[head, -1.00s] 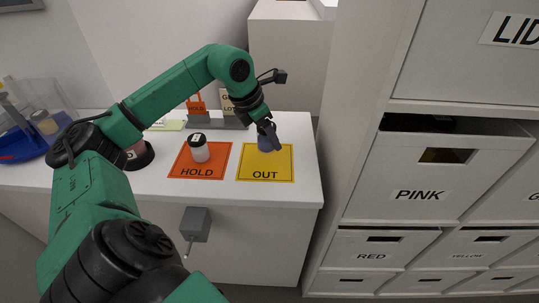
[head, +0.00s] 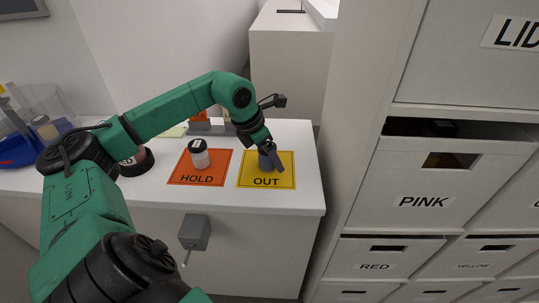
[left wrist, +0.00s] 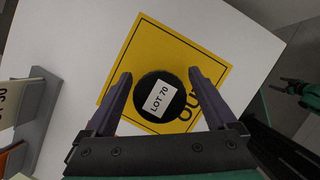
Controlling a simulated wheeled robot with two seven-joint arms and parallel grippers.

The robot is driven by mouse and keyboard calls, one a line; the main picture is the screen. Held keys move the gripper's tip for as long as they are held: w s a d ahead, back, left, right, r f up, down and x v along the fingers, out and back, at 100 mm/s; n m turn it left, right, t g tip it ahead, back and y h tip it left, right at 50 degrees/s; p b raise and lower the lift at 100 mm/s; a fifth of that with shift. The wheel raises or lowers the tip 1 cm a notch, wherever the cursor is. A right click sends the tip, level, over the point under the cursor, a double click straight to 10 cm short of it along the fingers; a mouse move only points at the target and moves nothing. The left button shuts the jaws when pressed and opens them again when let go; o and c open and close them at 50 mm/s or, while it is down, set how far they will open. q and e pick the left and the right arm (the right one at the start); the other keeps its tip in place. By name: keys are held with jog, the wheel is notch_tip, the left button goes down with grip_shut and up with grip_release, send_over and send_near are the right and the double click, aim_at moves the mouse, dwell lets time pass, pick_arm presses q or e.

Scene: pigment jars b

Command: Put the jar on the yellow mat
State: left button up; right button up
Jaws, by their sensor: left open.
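The jar (left wrist: 158,97) has a round black lid with a white "LOT 70" label and stands on the yellow "OUT" mat (head: 285,182). The mat also shows in the left wrist view (left wrist: 145,35). My left gripper (head: 273,166) is low over the mat, its fingers on either side of the jar. In the left wrist view the two fingers (left wrist: 160,88) are spread, with the lid between them. I cannot tell whether a finger touches the jar. In the head view the fingers largely cover the jar.
A white jar with a black lid (head: 199,155) stands on the orange "HOLD" mat (head: 180,177), left of the yellow mat. A dark-based jar (head: 137,162) stands farther left. Labelled drawers (head: 423,203) rise at right. The white table (head: 306,168) is clear right of the yellow mat.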

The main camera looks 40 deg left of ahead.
pick_arm(q)
jog(key=b+v, duration=0.2)
jog(key=v, duration=0.3)
jog(key=shift+s+a+r, duration=0.1)
jog(key=shift+a+r, duration=0.05)
jog(key=shift+r, duration=0.15)
jog(key=v, duration=0.6)
jog(key=shift+r, duration=0.3)
jog(key=shift+s, duration=0.1)
